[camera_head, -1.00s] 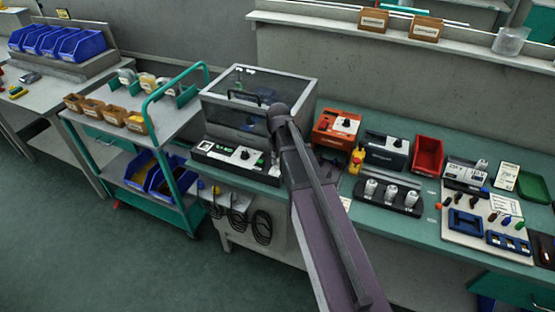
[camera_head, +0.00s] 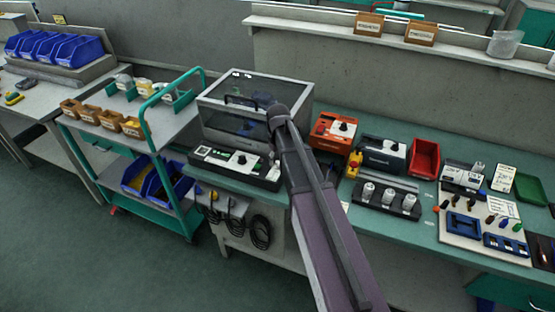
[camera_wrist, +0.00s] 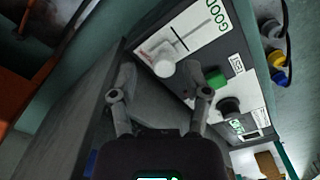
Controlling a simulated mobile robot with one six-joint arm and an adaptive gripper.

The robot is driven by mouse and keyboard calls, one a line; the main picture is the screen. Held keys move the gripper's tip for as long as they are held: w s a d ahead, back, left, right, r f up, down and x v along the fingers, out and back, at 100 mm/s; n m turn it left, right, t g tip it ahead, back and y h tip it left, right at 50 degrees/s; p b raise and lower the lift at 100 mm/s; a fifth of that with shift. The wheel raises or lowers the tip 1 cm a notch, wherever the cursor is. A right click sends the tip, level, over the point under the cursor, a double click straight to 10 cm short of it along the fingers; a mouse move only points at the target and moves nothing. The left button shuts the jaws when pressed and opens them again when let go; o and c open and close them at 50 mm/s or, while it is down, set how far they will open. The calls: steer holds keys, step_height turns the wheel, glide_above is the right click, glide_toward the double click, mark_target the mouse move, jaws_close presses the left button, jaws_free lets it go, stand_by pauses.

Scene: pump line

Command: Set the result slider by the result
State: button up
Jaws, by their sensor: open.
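The panel also shows in the head view (camera_head: 228,168), where my arm hides the gripper.
A clear-lidded test cabinet (camera_head: 240,92) stands behind the panel. To the right are an orange device (camera_head: 322,138), a yellow-red emergency stop (camera_head: 355,160) and a black holder (camera_head: 385,205) with white cylinders. A green-framed cart (camera_head: 180,115) stands at left.

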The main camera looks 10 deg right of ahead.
mark_target(276, 172)
steer(key=shift+s+a, duration=0.45)
steer(key=shift+s, duration=0.25)
steer(key=shift+s+a+r+p, duration=0.25)
steer(key=shift+s+r+p, duration=0.05)
steer(key=shift+r+p, duration=0.15)
step_height(276, 172, up, 13)
steer(key=p, duration=1.3)
steer(key=s+f+m+b, duration=0.3)
steer(key=s+f+b, duration=0.9)
steer(key=s, duration=0.4)
steer(key=shift+s+a+m, duration=0.15)
steer(key=shift+s+m, duration=0.15)
